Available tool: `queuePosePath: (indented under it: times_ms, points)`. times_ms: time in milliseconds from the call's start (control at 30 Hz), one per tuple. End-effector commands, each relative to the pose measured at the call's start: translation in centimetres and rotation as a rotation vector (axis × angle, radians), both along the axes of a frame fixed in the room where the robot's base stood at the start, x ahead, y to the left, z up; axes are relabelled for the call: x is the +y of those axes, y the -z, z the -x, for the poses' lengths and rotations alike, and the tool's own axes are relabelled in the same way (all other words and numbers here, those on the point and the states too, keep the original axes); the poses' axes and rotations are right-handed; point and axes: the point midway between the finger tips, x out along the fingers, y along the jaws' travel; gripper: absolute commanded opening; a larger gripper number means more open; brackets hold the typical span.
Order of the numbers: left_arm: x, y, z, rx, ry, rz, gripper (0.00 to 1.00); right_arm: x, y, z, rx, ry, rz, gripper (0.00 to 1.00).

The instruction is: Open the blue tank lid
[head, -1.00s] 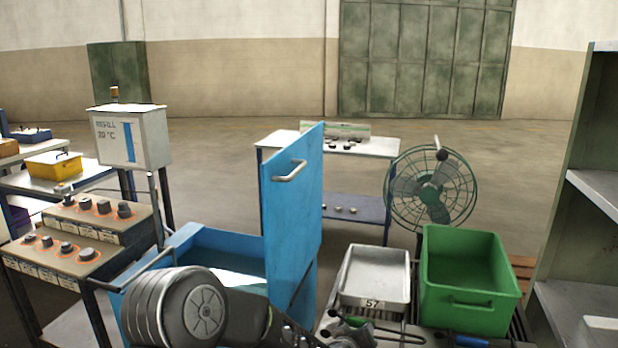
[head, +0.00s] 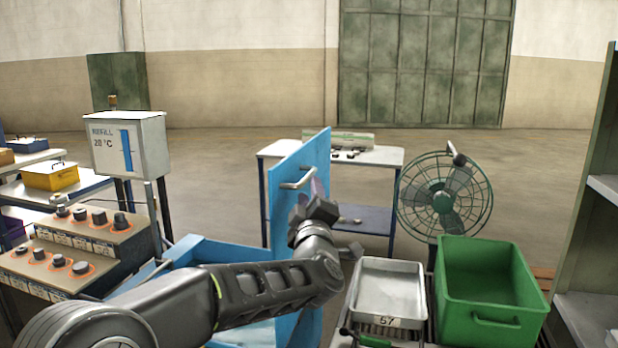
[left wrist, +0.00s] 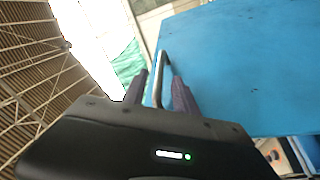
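The blue tank lid (head: 284,215) stands up steeply, open, above the blue tank (head: 208,252), whose inside shows partly behind my arm. The lid's pale bar handle (head: 297,180) is near its top edge. My left gripper (head: 315,190) is at the upper right part of the lid, close to the handle. In the left wrist view, the handle (left wrist: 166,66) runs between the two purplish fingers of my left gripper (left wrist: 160,86), with gaps beside it. The lid's blue face (left wrist: 235,75) fills the right of that view. My right gripper is not in view.
A control panel (head: 75,245) and a white refill box (head: 128,145) stand left of the tank. A metal tray (head: 390,290), a green bin (head: 488,290) and a fan (head: 445,195) are at the right. A table (head: 375,157) stands behind the lid.

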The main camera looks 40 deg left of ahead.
Motion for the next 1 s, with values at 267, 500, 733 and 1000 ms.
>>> queuePosePath:
  times_ms: [267,500,733,1000]
  points:
    - [1.7,-0.7,-2.1,0.003,-0.002,0.0,0.34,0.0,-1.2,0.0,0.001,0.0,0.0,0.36]
    - [3.8,-1.5,-4.9,0.002,0.0,0.0,0.34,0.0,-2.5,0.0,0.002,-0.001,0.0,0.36]
    - [4.7,-1.5,-6.0,0.002,0.001,0.0,0.34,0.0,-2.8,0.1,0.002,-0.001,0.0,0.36]
    - [4.7,-1.5,-6.0,0.002,0.001,0.0,0.29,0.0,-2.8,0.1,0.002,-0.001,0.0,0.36]
